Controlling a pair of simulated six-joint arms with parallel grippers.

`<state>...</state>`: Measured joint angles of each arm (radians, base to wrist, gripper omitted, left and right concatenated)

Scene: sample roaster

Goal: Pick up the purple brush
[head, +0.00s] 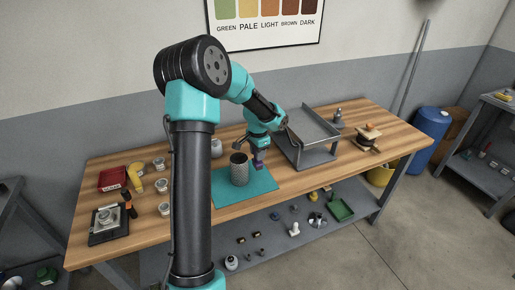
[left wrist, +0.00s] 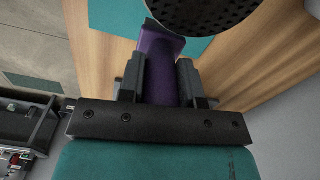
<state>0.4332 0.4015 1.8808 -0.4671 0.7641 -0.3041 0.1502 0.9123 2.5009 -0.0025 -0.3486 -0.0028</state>
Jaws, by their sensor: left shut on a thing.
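The purple brush (left wrist: 160,60) is between the two fingers of my left gripper (left wrist: 159,82) in the left wrist view, and the fingers are shut on it. In the head view the brush (head: 258,162) shows as a small purple patch below my left gripper (head: 258,153), at the teal mat (head: 262,183). I cannot tell whether it touches the mat. A dark perforated cylinder (head: 239,170) stands on the mat just left of the brush; its bottom or rim also shows at the top of the left wrist view (left wrist: 200,12). My right gripper is not in view.
A grey raised metal stand (head: 311,128) is right of the gripper on the wooden table (head: 350,175). A red tray (head: 112,179), a yellow item (head: 135,176), several small jars and a scale (head: 108,222) lie at the left. The front right of the table is clear.

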